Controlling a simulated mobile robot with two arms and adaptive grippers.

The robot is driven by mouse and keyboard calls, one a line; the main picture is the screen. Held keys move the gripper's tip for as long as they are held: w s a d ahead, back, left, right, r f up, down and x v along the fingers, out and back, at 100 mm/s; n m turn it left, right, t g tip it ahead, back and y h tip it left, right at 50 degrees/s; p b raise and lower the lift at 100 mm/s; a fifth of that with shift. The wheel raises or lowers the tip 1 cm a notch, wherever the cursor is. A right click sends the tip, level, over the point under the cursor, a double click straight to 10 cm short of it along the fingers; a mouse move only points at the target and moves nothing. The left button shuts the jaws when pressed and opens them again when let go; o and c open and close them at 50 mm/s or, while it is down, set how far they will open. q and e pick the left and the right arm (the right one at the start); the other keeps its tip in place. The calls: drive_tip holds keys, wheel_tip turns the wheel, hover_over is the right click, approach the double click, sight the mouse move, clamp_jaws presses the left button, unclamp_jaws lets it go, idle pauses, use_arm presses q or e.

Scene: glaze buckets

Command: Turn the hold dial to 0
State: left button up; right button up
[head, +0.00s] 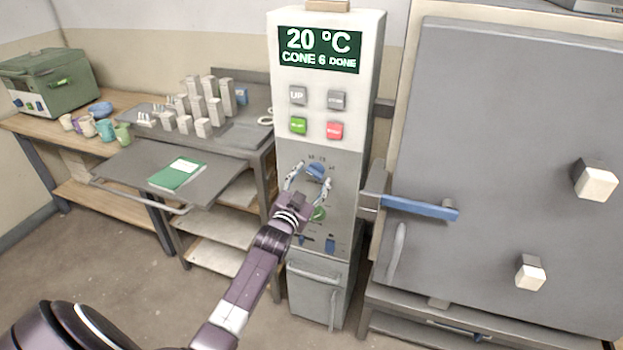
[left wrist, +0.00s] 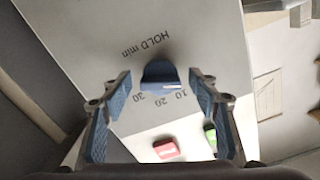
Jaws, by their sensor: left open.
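The hold dial (head: 317,170) is a blue knob on the grey lower part of the control column. In the left wrist view the dial (left wrist: 157,73) sits beside the print "HOLD min" and the numbers 10, 20 and 30. A white mark shows on its side nearest the 10; I cannot read its exact setting. No 0 shows in that view. My left gripper (head: 309,178) is open, with its fingers on either side of the dial. In the left wrist view the gripper (left wrist: 160,93) shows gaps between both fingers and the dial. My right gripper is not in view.
The column's display (head: 320,50) reads 20 °C, CONE 6 DONE. A green button (head: 298,125) and a red button (head: 335,130) sit above the dial. A green knob (head: 319,213) lies below it. The kiln door's blue handle (head: 420,207) juts out at right.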

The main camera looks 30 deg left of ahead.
use_arm(q)
drive_tip(key=v, duration=1.2)
idle(0.3)
